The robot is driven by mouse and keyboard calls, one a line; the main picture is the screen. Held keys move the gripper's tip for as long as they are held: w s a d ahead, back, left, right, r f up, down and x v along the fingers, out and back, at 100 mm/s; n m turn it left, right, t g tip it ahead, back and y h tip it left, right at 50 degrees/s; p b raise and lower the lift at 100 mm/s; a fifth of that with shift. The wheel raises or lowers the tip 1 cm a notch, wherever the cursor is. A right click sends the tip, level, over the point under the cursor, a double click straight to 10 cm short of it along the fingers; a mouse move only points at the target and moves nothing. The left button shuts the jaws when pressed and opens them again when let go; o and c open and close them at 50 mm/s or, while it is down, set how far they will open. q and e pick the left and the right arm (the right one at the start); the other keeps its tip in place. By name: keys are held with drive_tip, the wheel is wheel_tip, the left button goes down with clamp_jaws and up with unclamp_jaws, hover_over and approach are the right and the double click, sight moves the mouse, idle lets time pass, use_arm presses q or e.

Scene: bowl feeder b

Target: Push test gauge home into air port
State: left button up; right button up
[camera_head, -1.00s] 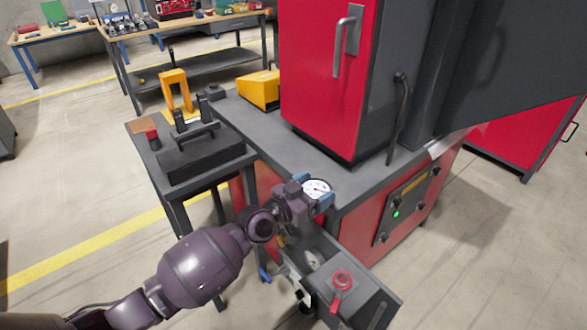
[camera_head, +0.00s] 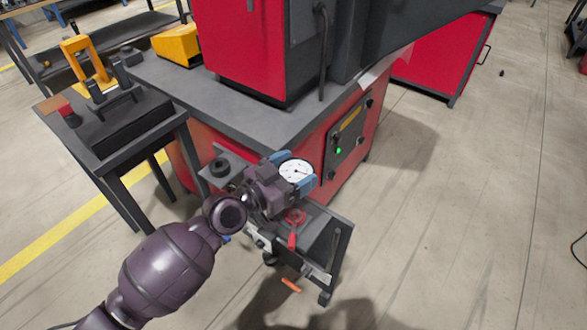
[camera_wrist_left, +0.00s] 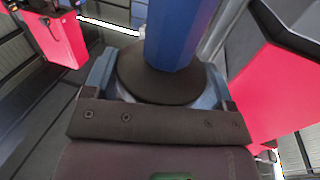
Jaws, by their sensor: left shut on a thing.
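The test gauge, a round white dial with a dark needle (camera_head: 296,171), shows in the head view in front of the red machine. My left gripper (camera_head: 291,173) is shut on it, with blue fingertips on opposite sides. In the left wrist view the gauge's dark round body (camera_wrist_left: 160,82) sits between the blue fingers, with a blue block rising from it. I cannot make out the air port, or whether the gauge touches anything. My right gripper is out of view.
The grey shelf (camera_head: 341,241) juts out from the red machine (camera_head: 334,178). A dark round knob (camera_head: 220,167) stands left of the gripper. A side table (camera_head: 157,125) carries a dark block and a red-topped piece. Open floor lies to the right.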

use_arm(q)
drive_tip(key=shift+f+b, duration=0.6)
drive_tip(key=shift+f, duration=0.3)
drive_tip(key=shift+f+b, duration=0.9)
drive_tip(key=shift+f, duration=0.5)
drive_tip(key=shift+f+b, duration=0.3)
drive_tip(key=shift+f, duration=0.35)
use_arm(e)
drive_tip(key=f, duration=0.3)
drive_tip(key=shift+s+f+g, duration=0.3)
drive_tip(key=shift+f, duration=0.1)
use_arm(q)
drive_tip(key=shift+f+b, duration=0.4)
drive_tip(key=shift+f, duration=0.05)
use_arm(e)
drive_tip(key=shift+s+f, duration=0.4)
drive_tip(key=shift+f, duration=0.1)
use_arm(q)
drive_tip(key=shift+f+b, duration=0.4)
drive_tip(key=shift+f, duration=0.5)
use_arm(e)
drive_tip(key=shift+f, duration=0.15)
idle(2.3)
